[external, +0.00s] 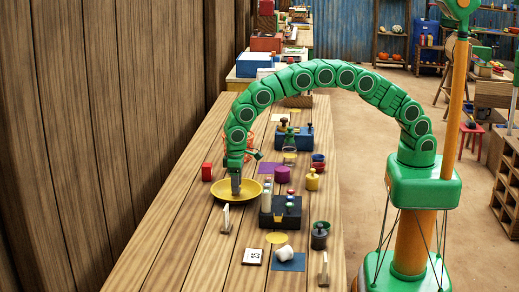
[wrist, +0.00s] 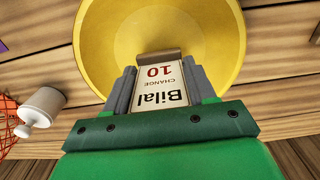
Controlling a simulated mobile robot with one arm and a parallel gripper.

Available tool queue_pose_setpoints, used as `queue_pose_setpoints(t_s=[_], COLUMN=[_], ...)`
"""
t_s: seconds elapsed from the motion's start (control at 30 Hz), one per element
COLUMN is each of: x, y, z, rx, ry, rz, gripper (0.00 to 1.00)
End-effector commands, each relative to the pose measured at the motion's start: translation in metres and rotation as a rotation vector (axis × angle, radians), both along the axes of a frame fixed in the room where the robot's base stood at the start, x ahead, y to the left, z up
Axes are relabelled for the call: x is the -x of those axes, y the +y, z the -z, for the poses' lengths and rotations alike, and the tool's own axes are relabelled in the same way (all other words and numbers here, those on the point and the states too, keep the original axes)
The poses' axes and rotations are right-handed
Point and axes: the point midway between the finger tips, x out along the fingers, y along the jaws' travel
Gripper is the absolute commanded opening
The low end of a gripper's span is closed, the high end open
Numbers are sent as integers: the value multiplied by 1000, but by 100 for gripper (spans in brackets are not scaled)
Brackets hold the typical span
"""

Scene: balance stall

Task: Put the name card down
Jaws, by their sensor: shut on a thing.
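The name card (wrist: 162,88), white and lettered "Bilal CHANGE 10", is between the two grey fingers of my gripper (wrist: 160,82) in the wrist view. A brownish strip runs along its far edge. My gripper is shut on it. A yellow round dish (wrist: 225,50) lies beyond the card and fingers. In the external view my gripper (external: 236,186) points down over the yellow dish (external: 219,190) on the wooden counter. I cannot make out the held card there, nor tell whether it touches the dish.
A dark box with weights (external: 280,212) is to the right. The counter's near left (external: 185,255) is clear.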

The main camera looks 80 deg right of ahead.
Motion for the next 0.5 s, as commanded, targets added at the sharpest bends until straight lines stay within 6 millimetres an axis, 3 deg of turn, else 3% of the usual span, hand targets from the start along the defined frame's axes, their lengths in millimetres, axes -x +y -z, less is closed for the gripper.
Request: queue_pose_setpoints(t_s=[0.3,0.33,0.5], x=[0,0,0], y=[0,0,0], z=[2,2,2], rx=[0,0,0], ry=[0,0,0], rz=[0,0,0], gripper=[25,59,85])
